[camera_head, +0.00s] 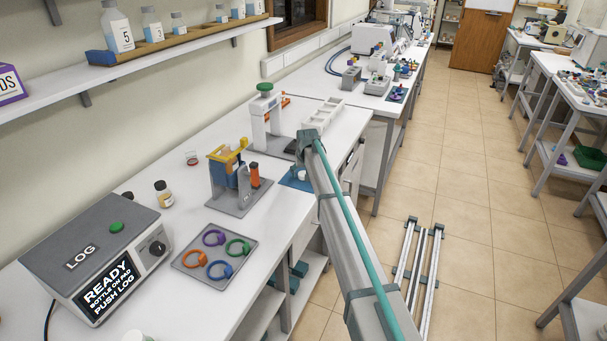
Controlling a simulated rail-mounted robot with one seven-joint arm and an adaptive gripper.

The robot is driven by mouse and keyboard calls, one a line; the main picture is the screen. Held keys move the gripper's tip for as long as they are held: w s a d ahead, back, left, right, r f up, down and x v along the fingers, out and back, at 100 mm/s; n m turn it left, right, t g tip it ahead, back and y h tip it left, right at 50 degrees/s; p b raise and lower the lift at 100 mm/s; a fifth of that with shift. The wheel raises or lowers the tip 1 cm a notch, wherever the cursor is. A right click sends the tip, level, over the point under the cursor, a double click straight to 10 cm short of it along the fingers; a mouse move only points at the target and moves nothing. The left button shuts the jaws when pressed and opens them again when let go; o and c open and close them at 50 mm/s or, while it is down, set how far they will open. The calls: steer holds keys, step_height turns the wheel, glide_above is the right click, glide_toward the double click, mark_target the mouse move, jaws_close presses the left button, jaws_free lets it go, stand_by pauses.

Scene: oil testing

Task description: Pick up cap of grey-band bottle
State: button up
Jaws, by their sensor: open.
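No grey band can be made out on any bottle at this size. A small bottle (163,194) with a dark cap and a pale label stands upright on the white bench, behind the grey LOG box. A pale-topped container (135,337) is cut off by the bottom edge. A small whitish item (302,174) shows on a blue mat (292,183), partly hidden by my arm. My arm crosses the picture from the bottom right to the middle. My gripper is not visible.
The LOG box (79,239) reads "READY". A tray (214,249) holds several coloured rings. A yellow-and-blue fixture (230,175) and a green-knobbed press (266,118) stand on the bench (150,310). A small reddish round item (191,158) lies near the wall. The shelf (150,62) holds several bottles.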

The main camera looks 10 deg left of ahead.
steer(key=c, duration=0.9)
steer(key=shift+r, duration=0.2)
